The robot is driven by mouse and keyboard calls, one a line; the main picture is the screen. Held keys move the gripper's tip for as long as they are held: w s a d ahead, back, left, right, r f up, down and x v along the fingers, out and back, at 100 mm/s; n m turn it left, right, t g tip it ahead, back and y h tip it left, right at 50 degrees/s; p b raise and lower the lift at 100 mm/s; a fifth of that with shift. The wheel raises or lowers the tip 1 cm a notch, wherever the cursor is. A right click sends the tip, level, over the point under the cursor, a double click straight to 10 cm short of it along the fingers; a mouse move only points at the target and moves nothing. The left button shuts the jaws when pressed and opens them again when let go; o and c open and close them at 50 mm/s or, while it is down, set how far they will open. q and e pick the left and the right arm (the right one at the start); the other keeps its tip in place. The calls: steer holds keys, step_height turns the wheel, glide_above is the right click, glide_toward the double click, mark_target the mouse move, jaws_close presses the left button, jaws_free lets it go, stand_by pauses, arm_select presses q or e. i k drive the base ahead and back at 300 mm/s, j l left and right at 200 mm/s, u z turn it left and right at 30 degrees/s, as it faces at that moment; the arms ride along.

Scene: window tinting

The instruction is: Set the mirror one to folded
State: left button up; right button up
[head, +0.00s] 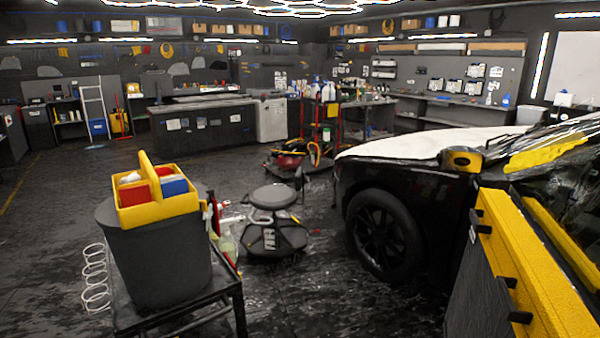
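A side mirror (461,159) in black and yellow shows at the right of the head view, beside the windshield of a black car (408,187). I cannot tell from this angle whether it is folded or extended. No other mirror of the car is clearly visible. Neither of my grippers is in view.
A yellow-edged car door panel (530,270) fills the lower right. A dark bin (158,255) with a yellow caddy (160,205) stands on a cart at the left. A rolling stool (273,198) stands mid-floor. Dark floor (50,240) at the left is largely clear.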

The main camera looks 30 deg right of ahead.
mark_target(456, 159)
steer(key=i+l+z, duration=0.1)
steer(key=i+z, duration=0.5)
steer(key=z, duration=0.2)
steer(key=i+j+z, duration=0.1)
steer(key=i+z, duration=0.3)
steer(key=i+j+z, duration=0.15)
steer(key=z, duration=0.3)
steer(key=i+j+z, duration=0.15)
steer(key=i+z, duration=0.3)
steer(key=i+j+z, duration=0.3)
steer(key=z, duration=0.2)
steer(key=i+j+z, duration=0.55)
steer(key=j+z, duration=0.4)
